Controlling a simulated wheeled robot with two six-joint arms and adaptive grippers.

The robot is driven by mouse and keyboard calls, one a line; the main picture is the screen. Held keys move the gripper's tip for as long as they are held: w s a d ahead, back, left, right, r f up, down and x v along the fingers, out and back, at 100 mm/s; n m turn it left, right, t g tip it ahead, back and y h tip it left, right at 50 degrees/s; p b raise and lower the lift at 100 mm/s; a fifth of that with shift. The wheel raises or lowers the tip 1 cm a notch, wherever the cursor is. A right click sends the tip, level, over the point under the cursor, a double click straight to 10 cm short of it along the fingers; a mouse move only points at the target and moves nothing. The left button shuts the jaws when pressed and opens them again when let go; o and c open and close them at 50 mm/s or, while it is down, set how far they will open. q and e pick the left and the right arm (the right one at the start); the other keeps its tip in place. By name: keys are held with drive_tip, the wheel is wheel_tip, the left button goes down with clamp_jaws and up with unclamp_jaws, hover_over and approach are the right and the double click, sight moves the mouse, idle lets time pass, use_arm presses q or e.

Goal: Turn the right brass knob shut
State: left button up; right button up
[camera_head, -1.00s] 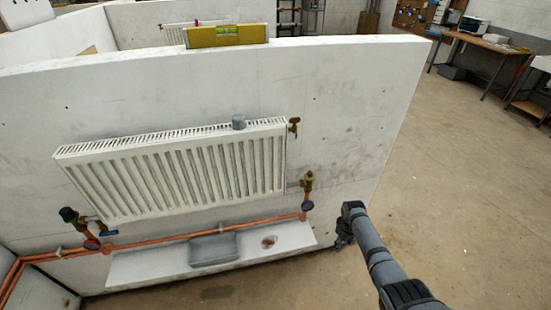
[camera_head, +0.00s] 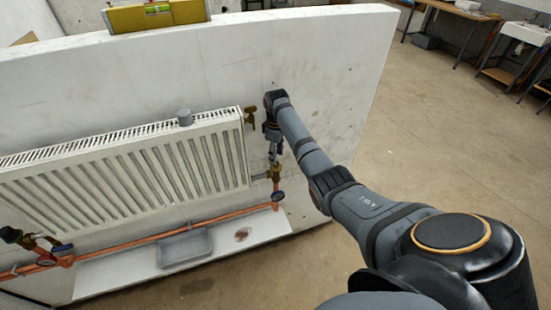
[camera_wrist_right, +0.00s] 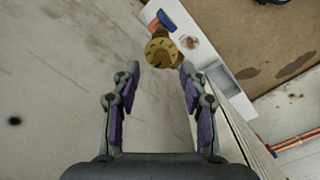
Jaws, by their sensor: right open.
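The right brass knob (camera_head: 274,172) is on the valve at the radiator's lower right corner. In the right wrist view the ribbed top of the knob (camera_wrist_right: 161,53) shows just past the fingertips, roughly centred between them. My right gripper (camera_head: 273,157) points down above the knob. In the wrist view this gripper (camera_wrist_right: 159,68) is open, with its fingers apart and nothing between their pads. I cannot tell whether the tips touch the knob. My left gripper is in neither view.
The white radiator (camera_head: 130,170) hangs on the white partition (camera_head: 335,75). A brass fitting (camera_head: 250,115) sticks out by its upper right corner. A grey tray (camera_head: 185,247) and a reddish disc (camera_head: 242,235) lie on the white ledge below. Copper pipe (camera_head: 140,243) runs above the ledge.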

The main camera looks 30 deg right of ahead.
drive_tip(key=shift+a+f, duration=0.1)
drive_tip(key=shift+f, duration=1.55)
clamp_jaws()
